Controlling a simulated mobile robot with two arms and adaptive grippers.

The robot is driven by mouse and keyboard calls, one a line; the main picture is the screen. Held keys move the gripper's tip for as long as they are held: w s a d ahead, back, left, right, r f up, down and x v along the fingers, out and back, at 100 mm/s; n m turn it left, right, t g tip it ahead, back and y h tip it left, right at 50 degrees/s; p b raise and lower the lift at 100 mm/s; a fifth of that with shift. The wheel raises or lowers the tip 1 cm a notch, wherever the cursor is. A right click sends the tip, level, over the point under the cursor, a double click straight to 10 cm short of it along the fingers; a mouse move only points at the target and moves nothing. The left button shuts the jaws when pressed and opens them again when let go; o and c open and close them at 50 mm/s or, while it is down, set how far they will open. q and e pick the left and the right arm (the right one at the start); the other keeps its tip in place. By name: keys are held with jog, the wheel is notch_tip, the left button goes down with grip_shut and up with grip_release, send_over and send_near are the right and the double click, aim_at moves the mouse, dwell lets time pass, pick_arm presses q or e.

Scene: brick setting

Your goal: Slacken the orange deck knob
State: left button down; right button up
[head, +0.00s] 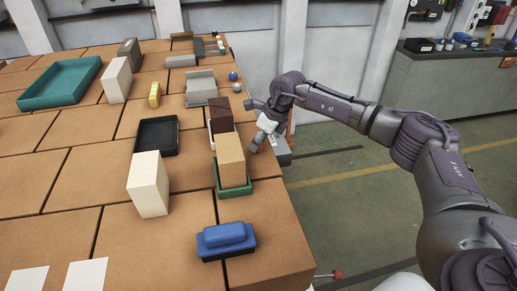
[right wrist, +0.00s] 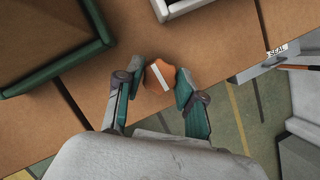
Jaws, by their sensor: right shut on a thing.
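The orange deck knob (right wrist: 157,84) shows in the right wrist view as a rounded orange piece with a white stripe across its top, near the edge of the tan deck. My right gripper (right wrist: 161,78) has its two teal fingers on either side of the knob and is shut on it. In the head view my right gripper (head: 258,140) is at the deck's right edge, beside the brown and tan blocks; the knob cannot be made out there. My left gripper is not in view.
A tan block (head: 231,160) stands in a green tray (head: 236,192) close to my right gripper. A dark tray (head: 156,137), a cream block (head: 148,184) and a blue item (head: 226,238) are on the deck. Open floor (head: 370,190) lies to the right.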

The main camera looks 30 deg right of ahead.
jog(key=n+b, duration=0.1)
jog(key=n, duration=0.1)
jog(key=n+g+y+b, duration=0.1)
jog(key=n+b, duration=0.1)
jog(key=shift+w+d+f+n, duration=0.1)
jog(key=shift+w+n, duration=0.05)
jog(key=shift+n, duration=0.15)
jog(key=n+g+b, duration=0.1)
jog(key=n, duration=0.2)
jog(key=shift+n+g+y+b, duration=0.4)
jog(key=n+g, duration=0.1)
jog(key=n, duration=0.2)
jog(key=shift+w+n+b, duration=0.1)
jog(key=shift+n+b, duration=0.2)
jog(key=shift+b, duration=0.1)
jog(key=n+g, duration=0.1)
jog(key=n, duration=0.3)
jog(key=shift+w+r+g, duration=0.1)
jog(key=shift+r+g, duration=0.1)
jog(key=shift+g, duration=0.2)
jog(key=o, duration=1.1)
jog(key=shift+o, duration=0.2)
jog(key=shift+f, duration=0.1)
